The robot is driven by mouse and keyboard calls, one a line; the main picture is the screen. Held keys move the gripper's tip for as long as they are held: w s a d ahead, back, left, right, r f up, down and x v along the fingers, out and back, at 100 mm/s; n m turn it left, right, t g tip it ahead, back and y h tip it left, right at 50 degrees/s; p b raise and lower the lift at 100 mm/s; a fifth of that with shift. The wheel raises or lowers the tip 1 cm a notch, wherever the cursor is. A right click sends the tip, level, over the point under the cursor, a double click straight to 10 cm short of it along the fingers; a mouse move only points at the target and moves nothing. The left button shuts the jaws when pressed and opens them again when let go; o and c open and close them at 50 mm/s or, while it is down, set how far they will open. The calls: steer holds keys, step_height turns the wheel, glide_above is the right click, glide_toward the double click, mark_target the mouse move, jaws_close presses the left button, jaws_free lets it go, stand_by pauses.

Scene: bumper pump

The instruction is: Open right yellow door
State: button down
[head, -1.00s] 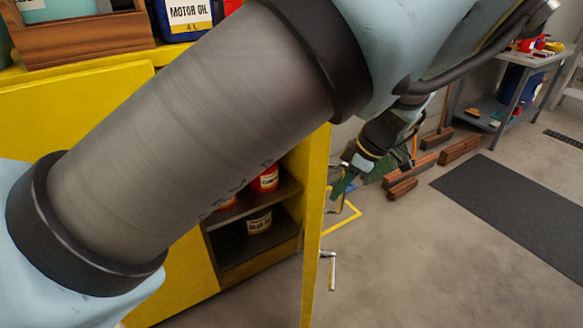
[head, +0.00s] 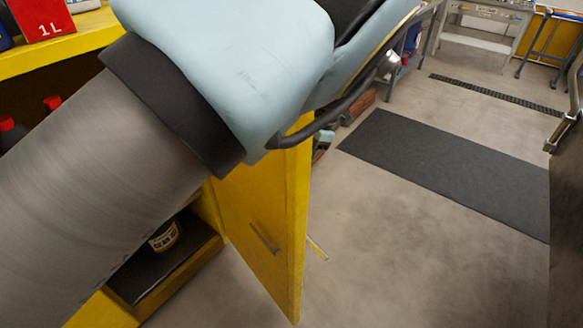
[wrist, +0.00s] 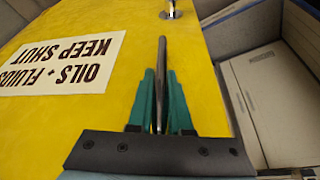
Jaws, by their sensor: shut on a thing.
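The right yellow door (head: 285,215) stands ajar on the yellow cabinet in the head view, with its inner face toward me. In the wrist view the outer face of the door (wrist: 110,30) fills the left and middle. It bears a white sign (wrist: 65,62) reading "OILS + FLUIDS KEEP SHUT", upside down. My gripper (wrist: 161,82) has green fingers on both sides of the door's metal handle bar (wrist: 162,52) and is shut on it. In the head view my gripper is hidden behind the door and my arm.
The cabinet shelf (head: 165,262) holds a labelled tin (head: 163,237). A red 1L container (head: 45,18) stands on top. Bare floor and a dark mat (head: 440,165) lie to the right. My arm covers much of the cabinet front.

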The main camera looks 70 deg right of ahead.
steer(key=shift+s, duration=0.1)
steer(key=c, duration=0.8)
jaws_free()
steer(key=shift+c, duration=0.2)
steer(key=b+v, duration=0.2)
steer(key=v, duration=0.8)
steer(key=shift+r+b, duration=0.3)
steer(key=shift+r, duration=0.1)
